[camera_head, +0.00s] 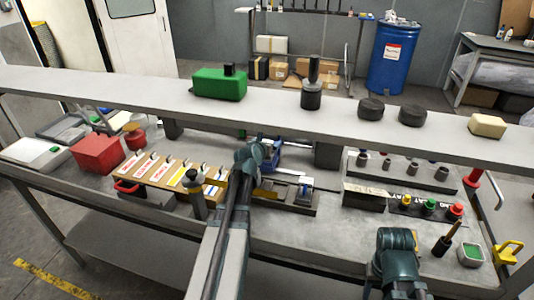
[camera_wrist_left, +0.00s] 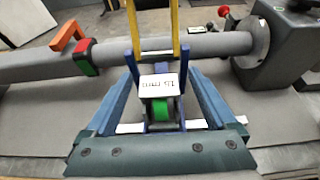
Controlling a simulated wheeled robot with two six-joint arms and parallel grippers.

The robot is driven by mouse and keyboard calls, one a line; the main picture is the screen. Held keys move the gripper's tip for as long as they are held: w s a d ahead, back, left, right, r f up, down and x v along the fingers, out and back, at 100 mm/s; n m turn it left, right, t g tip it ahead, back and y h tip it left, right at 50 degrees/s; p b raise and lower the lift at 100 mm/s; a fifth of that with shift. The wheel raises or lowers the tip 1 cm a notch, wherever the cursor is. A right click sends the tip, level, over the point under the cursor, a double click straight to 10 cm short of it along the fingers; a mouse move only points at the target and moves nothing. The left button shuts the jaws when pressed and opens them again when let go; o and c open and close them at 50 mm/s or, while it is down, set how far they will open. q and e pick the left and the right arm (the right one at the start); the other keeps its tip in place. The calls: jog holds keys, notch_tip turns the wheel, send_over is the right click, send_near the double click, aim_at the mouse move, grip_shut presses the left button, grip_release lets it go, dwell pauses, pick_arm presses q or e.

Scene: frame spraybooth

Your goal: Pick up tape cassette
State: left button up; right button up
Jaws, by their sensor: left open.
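A small piece with a white printed label (camera_wrist_left: 159,81) and a green roll (camera_wrist_left: 160,108) below it shows at the middle of the left wrist view; I take it for the tape cassette. My left gripper (camera_head: 270,156) is open over the middle of the bench. In the left wrist view its blue fingers reach up on either side of the labelled piece; contact cannot be told. In the head view the arm and gripper hide the cassette. Part of my right arm shows at the bottom right; its jaws are not seen.
A raised grey shelf (camera_head: 430,128) crosses behind the gripper, bearing a green box (camera_head: 218,85) and black pucks. A red box (camera_head: 98,154) and a tan label rack (camera_head: 160,177) stand left. Coloured knobs (camera_head: 430,206) stand right. A grey bar (camera_wrist_left: 70,65) crosses beyond the fingers.

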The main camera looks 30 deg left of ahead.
pick_arm(q)
jog(key=shift+a, duration=0.1)
grip_shut()
dwell(0.3)
jog(key=shift+r, duration=0.15)
